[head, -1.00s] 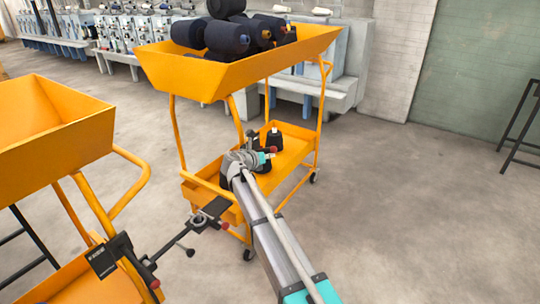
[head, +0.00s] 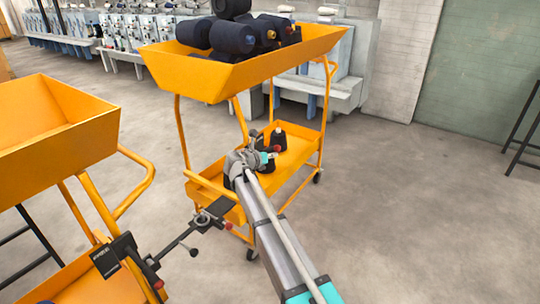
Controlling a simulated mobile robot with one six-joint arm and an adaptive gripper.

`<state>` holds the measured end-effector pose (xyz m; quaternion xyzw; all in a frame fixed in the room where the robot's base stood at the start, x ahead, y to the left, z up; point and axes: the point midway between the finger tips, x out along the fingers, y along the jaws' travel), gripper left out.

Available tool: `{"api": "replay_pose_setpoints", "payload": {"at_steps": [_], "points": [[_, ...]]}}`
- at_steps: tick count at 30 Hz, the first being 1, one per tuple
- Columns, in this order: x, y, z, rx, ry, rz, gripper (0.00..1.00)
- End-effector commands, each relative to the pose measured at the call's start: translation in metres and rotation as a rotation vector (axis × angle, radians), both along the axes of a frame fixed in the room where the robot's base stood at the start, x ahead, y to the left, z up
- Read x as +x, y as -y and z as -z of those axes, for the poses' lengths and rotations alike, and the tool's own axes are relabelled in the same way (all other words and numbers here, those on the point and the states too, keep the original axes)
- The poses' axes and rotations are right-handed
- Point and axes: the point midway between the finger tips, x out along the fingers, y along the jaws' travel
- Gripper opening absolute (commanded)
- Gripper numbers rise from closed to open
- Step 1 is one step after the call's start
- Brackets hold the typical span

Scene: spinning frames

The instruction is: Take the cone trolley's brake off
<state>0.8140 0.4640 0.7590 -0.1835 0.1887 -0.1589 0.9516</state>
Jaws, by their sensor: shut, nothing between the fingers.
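The orange cone trolley (head: 330,48) stands in the middle, its top bin loaded with dark yarn cones (head: 232,37). Dark cones (head: 278,140) also stand on its lower tray (head: 296,158). A dark lever assembly with a red knob (head: 228,225) sits by the trolley's near lower corner; whether it is the brake I cannot tell. My arm reaches from the lower right, and my gripper (head: 255,140) is at its far end, over the lower tray in the picture. It is shut and empty. Its fingertips are small and partly hidden by the wrist, so contact with the trolley is unclear.
A second orange trolley (head: 60,118) stands close on the left, with a black box (head: 108,258) low on its frame. A rod with a black knob (head: 193,252) sticks into the gap. Open floor (head: 410,220) lies to the right. Machines line the back.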

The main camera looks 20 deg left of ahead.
Motion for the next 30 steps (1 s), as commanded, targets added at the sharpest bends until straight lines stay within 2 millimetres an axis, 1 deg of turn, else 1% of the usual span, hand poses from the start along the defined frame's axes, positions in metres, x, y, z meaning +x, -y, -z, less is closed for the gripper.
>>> {"api": "replay_pose_setpoints", "payload": {"at_steps": [19,21,30], "points": [[0.001,0.022,0.039,0.0,-0.002,0.005,0.0],[-0.01,0.016,0.029,0.0,-0.002,0.003,0.0],[-0.049,-0.001,0.016,0.0,-0.002,0.002,0.0]]}}
